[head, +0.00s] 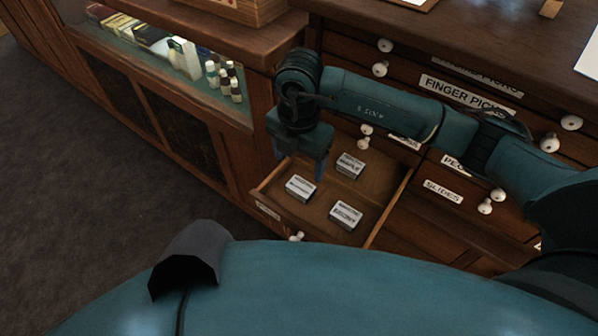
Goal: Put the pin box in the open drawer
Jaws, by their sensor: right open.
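The open drawer (391,208) is pulled out low in the wooden cabinet. Three small pale boxes with dark print lie apart inside it: a back box (350,166), a left box (300,188) and a front box (346,215). Their print is too small to read, so I cannot tell which is the pin box. My right gripper (303,162) points down above the drawer's back left part, near the left and back boxes. It is open, and I see nothing held in it. My left gripper is out of view.
Closed drawers with white knobs and labels such as FINGER PICKS (462,92) lie behind and right of my right arm. A glass display case (180,70) with books and small bottles (233,90) stands left. Dark carpet (90,200) at left is clear.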

